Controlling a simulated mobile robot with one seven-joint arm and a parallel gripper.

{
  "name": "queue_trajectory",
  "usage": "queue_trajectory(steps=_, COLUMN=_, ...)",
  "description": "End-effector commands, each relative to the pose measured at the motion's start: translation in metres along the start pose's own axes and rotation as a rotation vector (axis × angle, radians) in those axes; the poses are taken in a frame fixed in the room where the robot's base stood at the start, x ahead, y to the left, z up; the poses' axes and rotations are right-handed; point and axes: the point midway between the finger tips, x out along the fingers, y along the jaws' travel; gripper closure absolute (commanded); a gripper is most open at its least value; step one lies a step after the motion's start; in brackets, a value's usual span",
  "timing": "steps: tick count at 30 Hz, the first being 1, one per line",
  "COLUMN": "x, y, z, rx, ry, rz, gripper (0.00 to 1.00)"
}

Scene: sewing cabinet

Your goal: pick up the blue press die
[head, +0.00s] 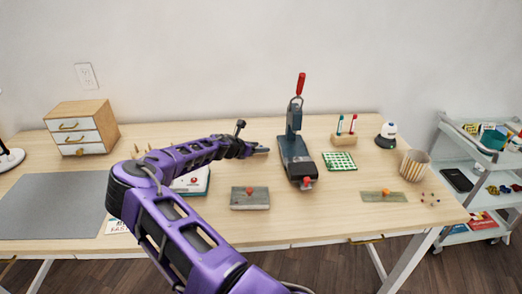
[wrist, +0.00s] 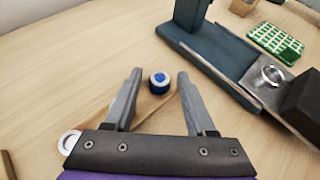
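The blue press die (wrist: 159,83) is a small round piece with a blue top and a pale band, standing on the wooden surface. In the wrist view it appears between the two fingertips of my gripper (wrist: 159,73). The fingers are spread open, with a gap on each side of the die, and hold nothing. I cannot tell how far above the die they are. In the head view my gripper (head: 262,150) is low over the table, left of the press, and the die cannot be made out there.
The dark blue-grey hand press (head: 296,150) stands close on the right; its base (wrist: 215,55) shows in the wrist view. A green checked mat (head: 339,161) lies beyond it. A grey block with a red knob (head: 249,198) sits nearer. A white ring (wrist: 69,142) is by the left finger.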

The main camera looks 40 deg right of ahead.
Motion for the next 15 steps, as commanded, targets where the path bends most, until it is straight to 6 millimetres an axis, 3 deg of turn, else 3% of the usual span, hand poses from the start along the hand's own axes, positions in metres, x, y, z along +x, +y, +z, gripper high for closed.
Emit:
queue_trajectory(steps=1, x=-0.0002, y=0.0, z=0.0, rx=0.0, ry=0.0, rz=0.0, gripper=0.55)
queue_trajectory(steps=9, x=-0.0003, y=0.0, z=0.0, rx=0.0, ry=0.0, rz=0.0, gripper=1.0)
queue_trajectory(steps=15, x=-0.0004, y=0.0, z=0.0003, rx=0.0, ry=0.0, rz=0.0, gripper=1.0)
